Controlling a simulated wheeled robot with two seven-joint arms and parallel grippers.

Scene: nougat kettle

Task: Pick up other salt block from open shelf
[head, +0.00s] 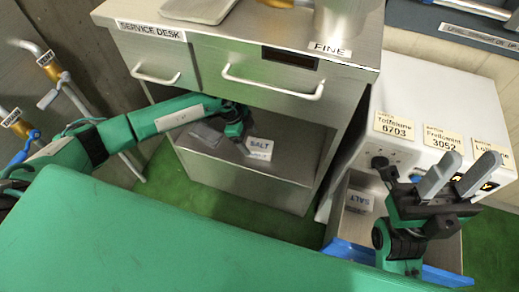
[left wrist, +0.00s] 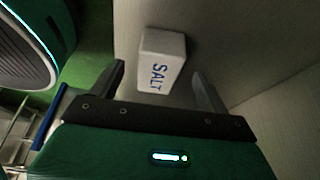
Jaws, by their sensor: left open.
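A white salt block (head: 260,148) lies on the open shelf (head: 225,168) under the service desk, lettered SALT. In the left wrist view the salt block (left wrist: 162,60) lies ahead, between the lines of the two fingers and beyond their tips. My left gripper (head: 210,132) reaches into the shelf just left of the block; in the left wrist view the gripper (left wrist: 160,85) is open and empty. Another salt block (head: 359,200) lies in the open drawer at the right. My right gripper (head: 456,175) points up above that drawer, fingers apart with nothing between them.
The service desk (head: 160,58) has closed drawers with bar handles above the shelf. A white cabinet (head: 440,95) with batch labels stands at the right, its drawer (head: 335,205) open below. My green body fills the lower front. Blue-handled pipework is at the left.

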